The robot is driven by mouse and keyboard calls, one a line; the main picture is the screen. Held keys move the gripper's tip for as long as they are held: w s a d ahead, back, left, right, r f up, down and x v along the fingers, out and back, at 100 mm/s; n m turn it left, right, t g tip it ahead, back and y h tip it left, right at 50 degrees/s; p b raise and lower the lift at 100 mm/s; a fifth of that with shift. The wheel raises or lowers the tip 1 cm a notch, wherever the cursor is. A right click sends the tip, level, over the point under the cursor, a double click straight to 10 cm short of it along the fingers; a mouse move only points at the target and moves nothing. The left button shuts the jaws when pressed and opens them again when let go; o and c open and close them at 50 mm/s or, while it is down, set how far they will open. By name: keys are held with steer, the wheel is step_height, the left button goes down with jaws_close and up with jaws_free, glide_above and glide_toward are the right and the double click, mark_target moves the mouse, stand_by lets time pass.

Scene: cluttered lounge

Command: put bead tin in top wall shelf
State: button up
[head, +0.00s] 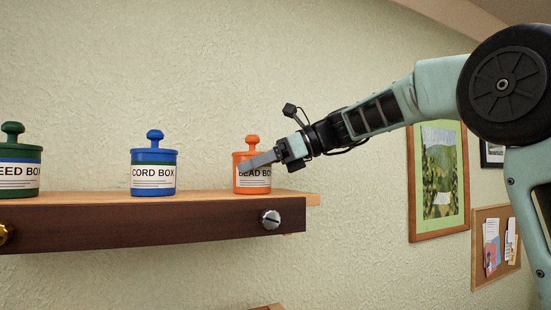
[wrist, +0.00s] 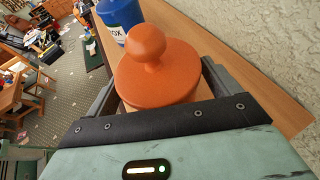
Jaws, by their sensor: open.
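The bead tin (head: 252,178) is an orange lidded tin with a knob and a label reading "BEAD BO". It stands upright on the top wall shelf (head: 180,226), near the shelf's right end. My gripper (head: 259,161) is at the tin, with a finger across its front. In the wrist view the tin's orange lid and knob (wrist: 158,70) sit between the two open fingers (wrist: 158,90). The lower part of the tin is hidden there. I cannot tell whether the fingers touch it.
A blue cord tin (head: 154,165) stands left of the bead tin, with a gap between. A green and blue seed tin (head: 19,162) is at the far left. A framed picture (head: 438,180) and a pinboard (head: 495,245) hang on the wall at right.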

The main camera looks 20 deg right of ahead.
steer(key=b+v, duration=0.3)
steer(key=v, duration=0.8)
steer(key=shift+s+d, duration=0.15)
steer(key=shift+d, duration=0.1)
